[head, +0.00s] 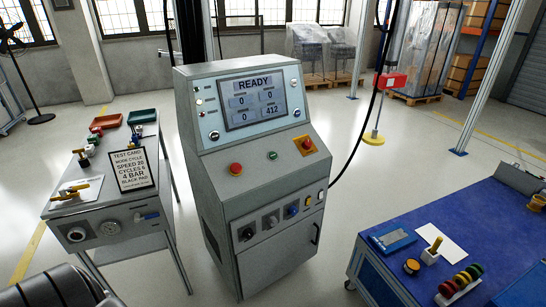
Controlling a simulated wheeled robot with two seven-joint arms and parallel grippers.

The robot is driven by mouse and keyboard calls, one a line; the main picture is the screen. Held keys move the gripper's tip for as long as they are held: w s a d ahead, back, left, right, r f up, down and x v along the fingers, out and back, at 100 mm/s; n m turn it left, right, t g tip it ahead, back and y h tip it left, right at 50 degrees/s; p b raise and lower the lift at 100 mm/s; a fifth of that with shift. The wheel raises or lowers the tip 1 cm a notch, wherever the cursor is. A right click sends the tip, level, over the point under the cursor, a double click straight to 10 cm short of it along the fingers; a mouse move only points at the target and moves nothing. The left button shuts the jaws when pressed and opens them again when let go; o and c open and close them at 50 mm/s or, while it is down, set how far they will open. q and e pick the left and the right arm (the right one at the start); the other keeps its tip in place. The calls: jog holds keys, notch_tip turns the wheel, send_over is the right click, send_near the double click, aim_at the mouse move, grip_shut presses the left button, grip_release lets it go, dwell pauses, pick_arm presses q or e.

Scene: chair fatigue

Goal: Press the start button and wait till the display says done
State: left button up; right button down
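The grey control console (250,190) stands upright in the middle of the head view. Its display (253,97) reads READY, with boxes showing 0, 0, 0 and 412. On the sloped panel below is a small green button (272,155), which looks like the start button; its label is too small to read. A red button (236,168) sits to its left, and a red button on a yellow plate (306,144) to its right. Nothing touches the buttons. Neither of my grippers is in view.
Several knobs (270,220) line the console's lower front. A blue-topped bench (465,232) holds small items at right. Floor shows between benches and console.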

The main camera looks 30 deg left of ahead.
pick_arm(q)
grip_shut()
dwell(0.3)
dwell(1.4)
